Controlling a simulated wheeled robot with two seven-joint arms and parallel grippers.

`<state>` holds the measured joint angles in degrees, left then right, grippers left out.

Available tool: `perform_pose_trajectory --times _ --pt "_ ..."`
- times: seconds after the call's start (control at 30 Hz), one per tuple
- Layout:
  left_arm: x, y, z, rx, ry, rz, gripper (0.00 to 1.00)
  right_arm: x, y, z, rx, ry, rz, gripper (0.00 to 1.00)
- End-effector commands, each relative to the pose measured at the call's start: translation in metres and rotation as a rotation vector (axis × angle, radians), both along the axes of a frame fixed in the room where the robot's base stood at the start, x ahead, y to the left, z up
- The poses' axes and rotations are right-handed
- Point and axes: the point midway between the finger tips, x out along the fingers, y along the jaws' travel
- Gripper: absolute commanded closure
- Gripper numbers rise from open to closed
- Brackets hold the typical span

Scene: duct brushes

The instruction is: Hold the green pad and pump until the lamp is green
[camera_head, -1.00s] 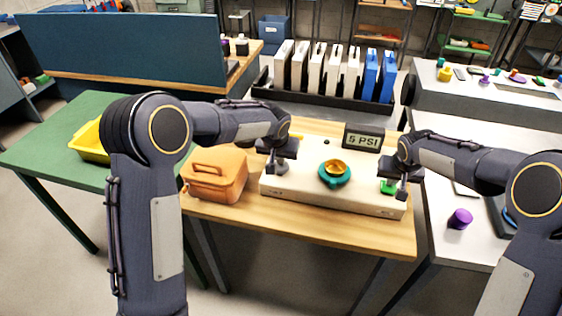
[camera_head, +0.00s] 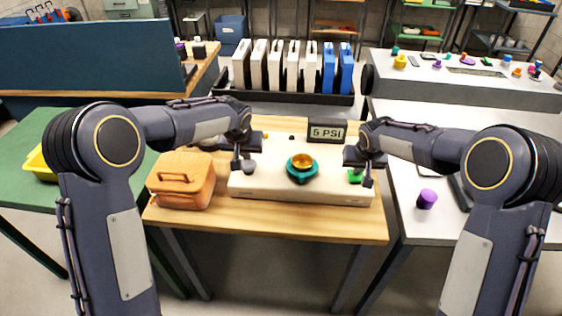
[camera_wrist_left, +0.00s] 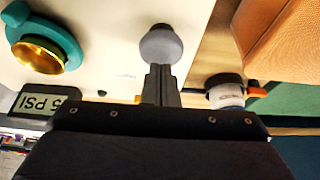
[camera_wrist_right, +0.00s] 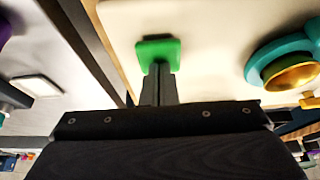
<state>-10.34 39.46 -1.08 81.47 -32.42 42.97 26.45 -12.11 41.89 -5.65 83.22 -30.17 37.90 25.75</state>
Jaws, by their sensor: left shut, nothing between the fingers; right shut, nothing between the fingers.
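A cream box (camera_head: 322,193) on the wooden table carries a green pad (camera_head: 355,176) at its right end and a grey round knob (camera_head: 249,167) at its left end, possibly the pump. A teal ring with a gold cup (camera_head: 302,163) sits mid-box. A display (camera_head: 327,132) reads 5 PSI. My left gripper (camera_head: 237,166) is shut, its tips at the knob (camera_wrist_left: 161,45) in the left wrist view. My right gripper (camera_head: 367,182) is shut, its tips at the green pad (camera_wrist_right: 157,50) in the right wrist view. Contact is unclear at both. I cannot make out a lit lamp.
An orange case (camera_head: 181,181) stands left of the box. A black rack (camera_head: 300,96) with white and blue upright cases is behind. A purple cylinder (camera_head: 427,199) stands on the white bench at right. The wooden table's front strip (camera_head: 280,222) is clear.

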Motion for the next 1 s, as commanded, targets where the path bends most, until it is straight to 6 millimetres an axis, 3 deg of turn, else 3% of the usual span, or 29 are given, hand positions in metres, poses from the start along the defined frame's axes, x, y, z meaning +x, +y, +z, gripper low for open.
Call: perform_pose_trajectory --times 0.33,1.0 --pt "0.0 0.0 -0.001 0.0 0.001 0.0 1.0 0.0 0.0 0.0 0.0 0.001 0.0 1.0" --pt "0.0 0.0 -0.024 0.0 0.002 0.001 1.0 0.0 0.0 -0.001 0.0 0.001 0.0 1.0"
